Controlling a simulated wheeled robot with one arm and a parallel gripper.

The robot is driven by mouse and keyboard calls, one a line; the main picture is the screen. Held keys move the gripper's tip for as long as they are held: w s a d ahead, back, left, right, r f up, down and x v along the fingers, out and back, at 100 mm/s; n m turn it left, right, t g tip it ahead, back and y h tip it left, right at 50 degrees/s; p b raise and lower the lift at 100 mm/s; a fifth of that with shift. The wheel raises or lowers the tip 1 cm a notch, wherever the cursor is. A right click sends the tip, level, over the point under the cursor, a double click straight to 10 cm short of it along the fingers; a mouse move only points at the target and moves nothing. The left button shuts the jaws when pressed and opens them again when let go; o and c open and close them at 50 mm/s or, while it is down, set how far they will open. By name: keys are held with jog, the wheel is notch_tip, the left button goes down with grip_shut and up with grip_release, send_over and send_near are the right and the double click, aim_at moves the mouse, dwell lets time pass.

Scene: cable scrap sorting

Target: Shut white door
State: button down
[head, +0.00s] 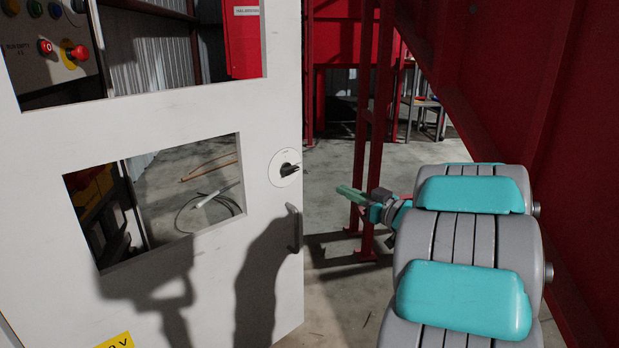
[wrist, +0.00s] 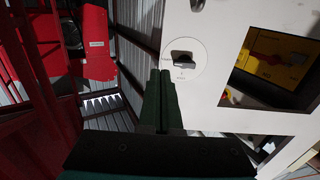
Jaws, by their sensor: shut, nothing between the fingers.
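The white door (head: 210,285) fills the left of the head view, with two window openings, a round lock plate with a black knob (head: 287,169) and a dark pull handle (head: 294,228) near its right edge. The door stands open at an angle. My gripper (head: 345,192) is shut and empty, to the right of the door edge and apart from it in the head view. In the wrist view, the closed fingers (wrist: 162,80) point up beside the white door (wrist: 208,100); its knob (wrist: 182,57) is just right of the fingertips. I cannot tell whether they touch.
A control panel with a red button (head: 79,53) shows through the upper opening. Red steel posts (head: 368,120) stand behind my gripper, and a large red beam (head: 500,70) slopes along the right. Cables lie on the concrete floor (head: 340,160) beyond the door.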

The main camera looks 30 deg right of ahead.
send_near(301, 171)
jog(key=x, duration=0.7)
jog(key=shift+f, duration=0.1)
jog(key=shift+y, duration=0.3)
